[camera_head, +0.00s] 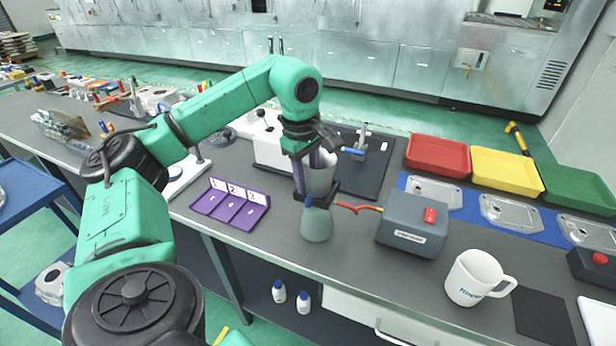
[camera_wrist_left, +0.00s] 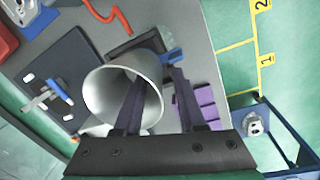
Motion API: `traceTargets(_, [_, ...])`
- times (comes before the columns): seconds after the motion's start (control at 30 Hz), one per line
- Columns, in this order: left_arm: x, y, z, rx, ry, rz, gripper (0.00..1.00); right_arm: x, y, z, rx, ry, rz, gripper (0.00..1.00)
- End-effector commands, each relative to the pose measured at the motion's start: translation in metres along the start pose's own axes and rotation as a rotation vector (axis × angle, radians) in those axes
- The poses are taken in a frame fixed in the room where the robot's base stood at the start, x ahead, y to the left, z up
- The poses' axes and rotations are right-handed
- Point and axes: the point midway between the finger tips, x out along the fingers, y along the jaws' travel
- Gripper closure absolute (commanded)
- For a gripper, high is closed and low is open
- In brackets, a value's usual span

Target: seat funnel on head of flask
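The pale grey funnel (camera_head: 321,180) is at the top of the grey-green flask (camera_head: 316,226), wide mouth up. A dark clamp crosses the flask's neck, so I cannot tell how deep the funnel's stem sits. My left gripper (camera_head: 306,178) points down at the funnel. In the left wrist view, its fingers (camera_wrist_left: 158,78) are apart, one inside the funnel (camera_wrist_left: 97,98) mouth and one outside the wall, with a visible gap. My right gripper is not in view.
A grey box (camera_head: 412,226) with a red switch stands right of the flask, near a red cable (camera_head: 358,208). A purple numbered tray (camera_head: 231,207) lies left. A white mug (camera_head: 477,279) stands front right. Red, yellow and green bins (camera_head: 437,157) are at the back right.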

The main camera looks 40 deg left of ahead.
Motion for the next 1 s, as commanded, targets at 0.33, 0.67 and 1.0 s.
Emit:
traceTargets(0.33, [-0.052, 0.002, 0.001, 0.002, -0.003, 0.007, 0.60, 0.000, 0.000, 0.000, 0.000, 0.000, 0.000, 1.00])
traceTargets(0.67, [-0.145, 0.001, 0.000, 0.000, 0.000, 0.001, 0.60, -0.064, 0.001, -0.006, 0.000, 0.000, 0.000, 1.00])
traceTargets(1.0, [-0.145, 0.000, 0.000, 0.000, 0.000, 0.000, 0.60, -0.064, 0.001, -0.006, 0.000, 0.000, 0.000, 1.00])
